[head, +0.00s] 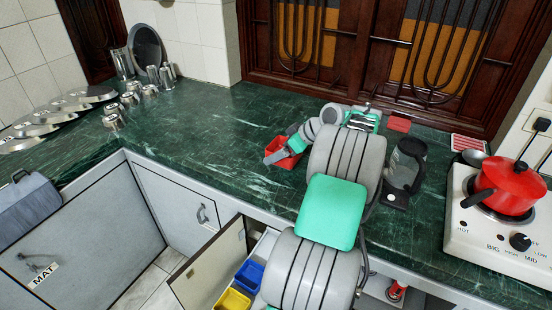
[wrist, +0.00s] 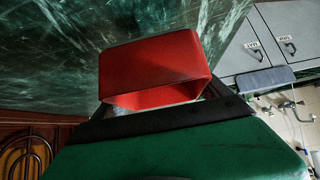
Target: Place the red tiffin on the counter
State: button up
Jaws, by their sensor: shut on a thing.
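The red tiffin (head: 284,158) is a small red box at the end of my gripper (head: 290,146), over the dark green counter (head: 215,125) in the head view. In the wrist view the tiffin (wrist: 155,62) fills the middle, just beyond the dark edge of my gripper (wrist: 160,118), with its open side partly showing. My gripper is shut on the tiffin. The fingers are mostly hidden. I cannot tell whether the tiffin's underside touches the counter or is a little above it.
Steel cups (head: 130,98) and plates (head: 40,128) stand at the back left. A dark appliance (head: 405,165) is right of my arm. A red pot (head: 508,186) sits on the white stove (head: 480,236). Below, a cabinet door (head: 212,270) hangs open. The counter left of the tiffin is clear.

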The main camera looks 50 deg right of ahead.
jog(key=shift+w+d+f, duration=0.2)
jog(key=shift+w+f, duration=0.05)
jog(key=shift+f, duration=1.85)
jog(key=o, duration=1.4)
jog(key=shift+r, duration=0.1)
